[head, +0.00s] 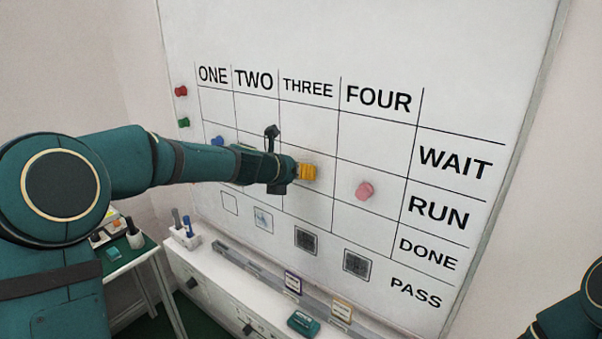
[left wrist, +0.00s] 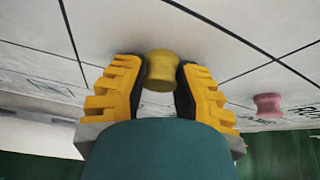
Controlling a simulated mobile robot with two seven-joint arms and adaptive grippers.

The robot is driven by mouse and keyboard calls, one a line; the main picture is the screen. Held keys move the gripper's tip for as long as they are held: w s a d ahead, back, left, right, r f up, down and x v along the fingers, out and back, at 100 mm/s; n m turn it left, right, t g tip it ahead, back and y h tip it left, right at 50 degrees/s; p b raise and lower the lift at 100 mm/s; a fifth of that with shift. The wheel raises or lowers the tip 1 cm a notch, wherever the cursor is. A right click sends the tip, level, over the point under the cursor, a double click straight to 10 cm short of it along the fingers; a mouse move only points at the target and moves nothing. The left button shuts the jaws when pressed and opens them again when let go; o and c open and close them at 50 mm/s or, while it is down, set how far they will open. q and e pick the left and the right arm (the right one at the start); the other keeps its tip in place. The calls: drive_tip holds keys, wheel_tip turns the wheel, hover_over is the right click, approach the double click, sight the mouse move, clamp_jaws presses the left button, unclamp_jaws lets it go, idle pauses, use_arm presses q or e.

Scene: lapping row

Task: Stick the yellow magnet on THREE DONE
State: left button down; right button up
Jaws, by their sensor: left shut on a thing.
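The yellow magnet (left wrist: 160,72) sits between the fingertips of my left gripper (left wrist: 163,88) in the left wrist view, its far end facing the whiteboard. In the head view my left gripper (head: 306,172) is in front of column THREE, over the RUN row near the line above DONE. Its yellow fingers hide the magnet there. I cannot tell whether the magnet touches the board. The DONE label (head: 428,254) is at the right of the grid, and the THREE label (head: 308,88) is at the top. My right gripper is not in view.
A pink magnet (head: 364,191) is in FOUR RUN. A blue magnet (head: 218,141) is left of my gripper; red (head: 181,91) and green (head: 183,123) magnets are at the board's left. Several square pictures line the board's lower part. A white ledge (head: 222,277) stands below.

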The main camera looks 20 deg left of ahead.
use_arm(q)
drive_tip(key=shift+s, duration=0.15)
drive_tip(key=shift+s+a, duration=0.25)
drive_tip(key=shift+s, duration=0.2)
drive_tip(key=shift+s+a+b, duration=0.25)
drive_tip(key=shift+s+b, duration=0.25)
drive_tip(key=shift+s, duration=0.25)
drive_tip(key=s, duration=0.2)
drive_tip(key=s+a+b, duration=0.1)
drive_tip(key=s+a, duration=0.1)
drive_tip(key=s, duration=0.1)
drive_tip(key=shift+s, duration=0.3)
idle(0.3)
idle(1.2)
